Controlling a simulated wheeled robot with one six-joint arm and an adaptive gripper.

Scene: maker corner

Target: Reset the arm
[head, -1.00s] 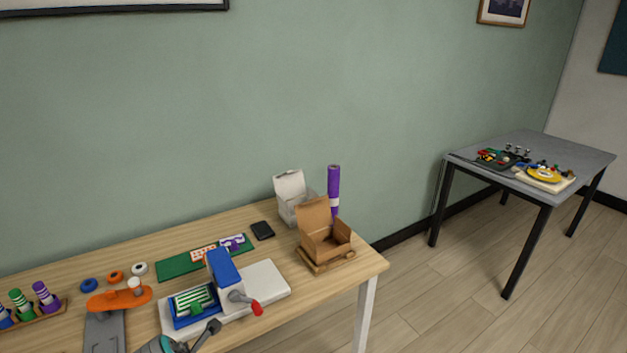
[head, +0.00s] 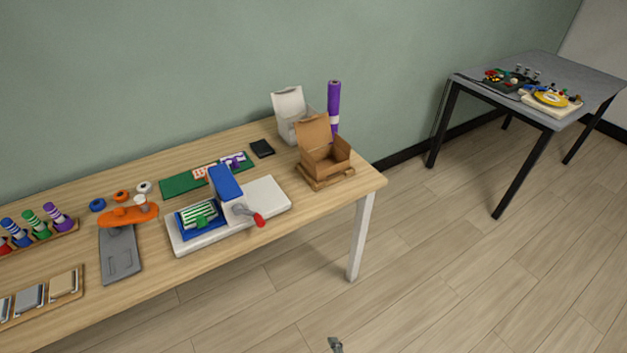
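Only a small grey tip of my gripper (head: 335,344) shows at the bottom edge of the head view, over the bare floor and in front of the wooden table (head: 150,272). The rest of my gripper is below the picture, so its opening and anything in it are hidden. The tip appears clear of the table and its things.
The table holds a blue-and-white press (head: 226,184) with a red-ended lever, an orange-topped grey tool (head: 122,248), an open cardboard box (head: 325,160), a white box (head: 291,117) and a purple roll (head: 334,105). A grey table (head: 545,68) stands at right. The floor between is clear.

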